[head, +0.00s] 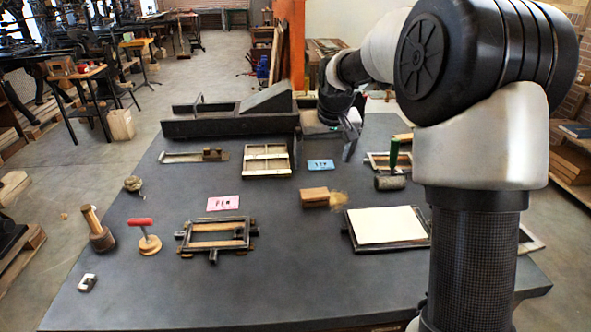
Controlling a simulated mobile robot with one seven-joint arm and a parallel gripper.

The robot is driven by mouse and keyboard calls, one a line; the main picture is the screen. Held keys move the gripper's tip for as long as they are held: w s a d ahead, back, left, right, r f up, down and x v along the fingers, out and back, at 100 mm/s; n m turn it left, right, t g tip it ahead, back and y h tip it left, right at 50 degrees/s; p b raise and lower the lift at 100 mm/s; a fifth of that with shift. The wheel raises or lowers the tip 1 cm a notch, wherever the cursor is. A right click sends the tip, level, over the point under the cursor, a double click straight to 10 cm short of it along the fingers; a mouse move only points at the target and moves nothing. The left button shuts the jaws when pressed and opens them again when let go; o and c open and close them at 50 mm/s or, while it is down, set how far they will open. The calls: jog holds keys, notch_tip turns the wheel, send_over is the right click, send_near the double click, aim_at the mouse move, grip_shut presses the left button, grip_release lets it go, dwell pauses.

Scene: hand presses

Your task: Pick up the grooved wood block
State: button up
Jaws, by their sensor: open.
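My gripper (325,151) is open and empty, farther back than this block and above the table by a blue card (320,165). My arm comes in from the right and hides part of the table's right side.
A framed pale sheet (386,225) lies right of the block, and a dark metal frame (217,235) lies to its left. A roller (390,183), a pink card (223,203), a slatted wooden tray (267,160) and a red-handled tool (148,236) stand around. The front middle is clear.

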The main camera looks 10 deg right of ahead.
jog(key=w+f, duration=0.3)
send_near(315, 193)
jog(key=x, duration=0.5)
jog(key=shift+w+d+r, duration=0.15)
jog(key=shift+w, duration=0.05)
jog(key=shift+a+x, duration=0.2)
jog(key=shift+x, duration=2.45)
jog(key=shift+s, duration=0.2)
jog(key=c, duration=1.1)
